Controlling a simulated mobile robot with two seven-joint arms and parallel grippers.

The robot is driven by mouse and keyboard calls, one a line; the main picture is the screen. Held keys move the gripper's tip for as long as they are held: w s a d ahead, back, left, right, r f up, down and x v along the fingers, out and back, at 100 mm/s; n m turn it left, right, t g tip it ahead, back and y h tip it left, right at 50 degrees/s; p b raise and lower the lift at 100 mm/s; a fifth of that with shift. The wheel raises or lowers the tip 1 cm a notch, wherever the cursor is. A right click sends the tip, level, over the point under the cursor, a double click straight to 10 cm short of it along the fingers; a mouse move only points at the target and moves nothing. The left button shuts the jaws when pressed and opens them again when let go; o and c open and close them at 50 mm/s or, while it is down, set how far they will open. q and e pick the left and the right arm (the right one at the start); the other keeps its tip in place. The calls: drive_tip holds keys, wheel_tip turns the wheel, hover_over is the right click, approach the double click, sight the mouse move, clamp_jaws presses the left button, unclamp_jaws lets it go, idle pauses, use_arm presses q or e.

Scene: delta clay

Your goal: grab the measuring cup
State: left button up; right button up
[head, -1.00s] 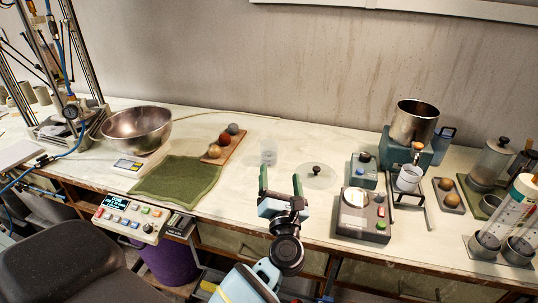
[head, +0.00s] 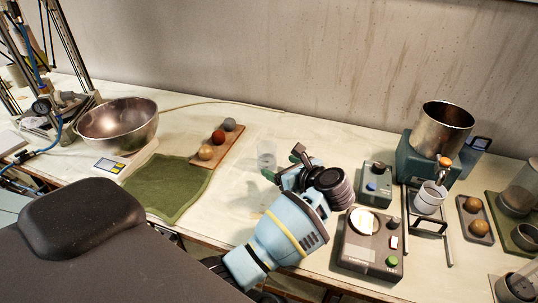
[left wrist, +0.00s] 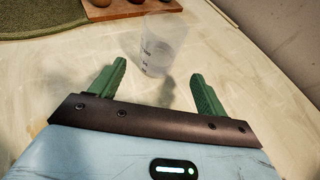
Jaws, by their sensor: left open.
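The measuring cup (head: 266,155) is a clear, translucent cup standing upright on the pale bench top, right of the wooden board. In the left wrist view the cup (left wrist: 160,45) shows dark markings on its side. My left gripper (head: 283,163) is open and empty, low over the bench just right of the cup. In the left wrist view its two green fingers (left wrist: 158,72) point towards the cup, whose base shows in line with the gap between the tips. I cannot tell whether the tips reach past its near side. My right gripper is not in view.
A wooden board (head: 231,143) with three balls and a green mat (head: 170,188) lie left of the cup. A metal bowl (head: 117,125) stands farther left. The wall is behind.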

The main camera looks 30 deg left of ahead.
sight(272, 162)
use_arm(q)
drive_tip(key=shift+b+x, duration=0.45)
drive_tip(key=shift+x, duration=3.45)
drive_tip(key=shift+s+r, duration=0.1)
drive_tip(key=shift+s, duration=0.1)
drive_tip(key=c, duration=1.1)
drive_tip(key=shift+r, duration=0.2)
